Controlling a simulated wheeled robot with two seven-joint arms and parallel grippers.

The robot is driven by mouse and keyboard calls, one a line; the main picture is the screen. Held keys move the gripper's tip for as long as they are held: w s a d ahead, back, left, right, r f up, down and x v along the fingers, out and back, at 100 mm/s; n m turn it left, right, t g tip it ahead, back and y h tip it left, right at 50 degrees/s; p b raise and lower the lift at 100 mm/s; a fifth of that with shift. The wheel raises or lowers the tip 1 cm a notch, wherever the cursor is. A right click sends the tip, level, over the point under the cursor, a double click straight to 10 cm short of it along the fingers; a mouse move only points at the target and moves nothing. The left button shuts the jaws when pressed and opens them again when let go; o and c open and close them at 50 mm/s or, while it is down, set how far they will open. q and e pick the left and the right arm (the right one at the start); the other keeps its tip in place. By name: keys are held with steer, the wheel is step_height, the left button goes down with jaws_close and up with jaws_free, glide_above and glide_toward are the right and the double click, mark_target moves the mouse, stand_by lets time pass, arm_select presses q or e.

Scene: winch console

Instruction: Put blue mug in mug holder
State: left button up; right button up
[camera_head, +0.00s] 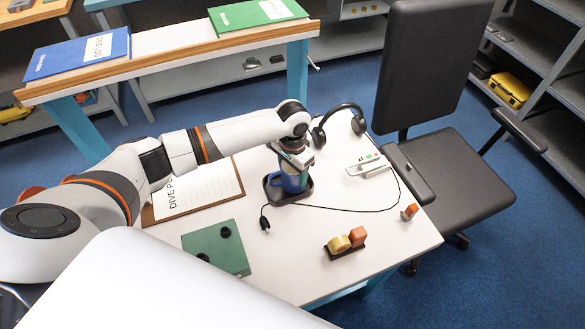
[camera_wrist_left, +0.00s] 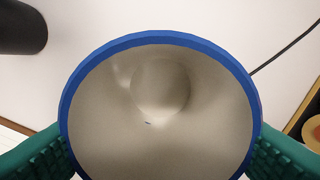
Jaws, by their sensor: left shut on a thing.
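The blue mug (camera_head: 288,182) stands upright at a dark tray-like holder (camera_head: 291,196) on the white table. My left gripper (camera_head: 295,165) reaches down over the mug from above and is shut on it. In the left wrist view, the mug (camera_wrist_left: 160,42) shows from above with its blue rim and pale, empty inside, between the green fingers of my left gripper (camera_wrist_left: 160,150). I cannot tell whether the mug's base rests fully on the holder. My right gripper is not in view.
A headset (camera_head: 338,125) and a white device (camera_head: 368,165) lie right of the mug, with a black cable (camera_head: 345,210) in front. A black chair (camera_head: 450,185) stands right.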

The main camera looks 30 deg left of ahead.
arm_select(q)
steer(key=shift+f, duration=0.7)
stand_by(0.3)
steer(key=o, duration=1.3)
steer(key=shift+c, duration=0.2)
step_height(320, 180, up, 12)
steer(key=shift+b, duration=0.3)
